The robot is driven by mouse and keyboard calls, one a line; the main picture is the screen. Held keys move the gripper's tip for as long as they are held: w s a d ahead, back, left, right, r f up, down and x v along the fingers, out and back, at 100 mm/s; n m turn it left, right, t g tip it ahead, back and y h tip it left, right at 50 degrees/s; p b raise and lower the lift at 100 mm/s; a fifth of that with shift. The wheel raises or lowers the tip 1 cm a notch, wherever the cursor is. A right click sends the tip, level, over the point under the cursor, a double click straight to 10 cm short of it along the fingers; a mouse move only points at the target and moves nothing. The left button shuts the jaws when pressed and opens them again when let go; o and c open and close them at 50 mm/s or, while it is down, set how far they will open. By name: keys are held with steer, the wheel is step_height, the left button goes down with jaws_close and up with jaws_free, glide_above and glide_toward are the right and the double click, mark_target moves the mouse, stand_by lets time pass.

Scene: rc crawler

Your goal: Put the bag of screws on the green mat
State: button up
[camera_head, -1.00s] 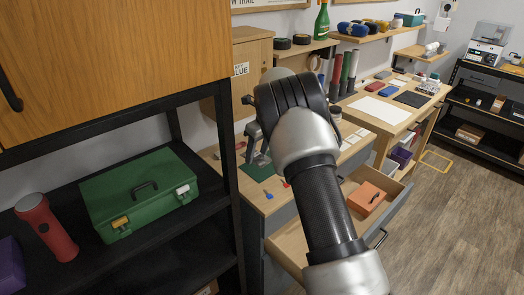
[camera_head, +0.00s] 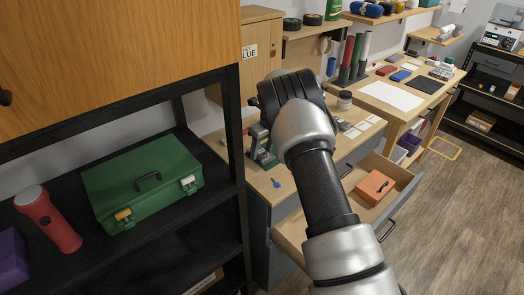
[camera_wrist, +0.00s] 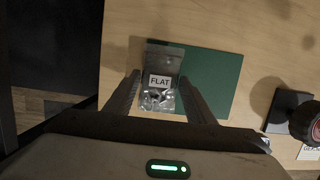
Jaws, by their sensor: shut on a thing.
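The bag of screws (camera_wrist: 161,63) is a small clear bag with a dark top and a white FLAT label, in the wrist view. My gripper (camera_wrist: 160,77) is shut on it, one finger on each side. The green mat (camera_wrist: 217,85) lies flat on the wooden bench top, mostly to the right of the bag. The bag overlaps the mat's left edge in the picture; I cannot tell whether it touches the mat.
A dark block and a round dark knob (camera_wrist: 305,122) are right of the mat in the wrist view. In the head view, an open drawer holds an orange box (camera_head: 375,187) below the bench. A black shelf with a green toolbox (camera_head: 142,180) stands left.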

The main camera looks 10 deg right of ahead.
steer(key=shift+f, duration=0.3)
steer(key=shift+f, duration=0.1)
steer(key=o, duration=1)
steer(key=shift+o, duration=0.2)
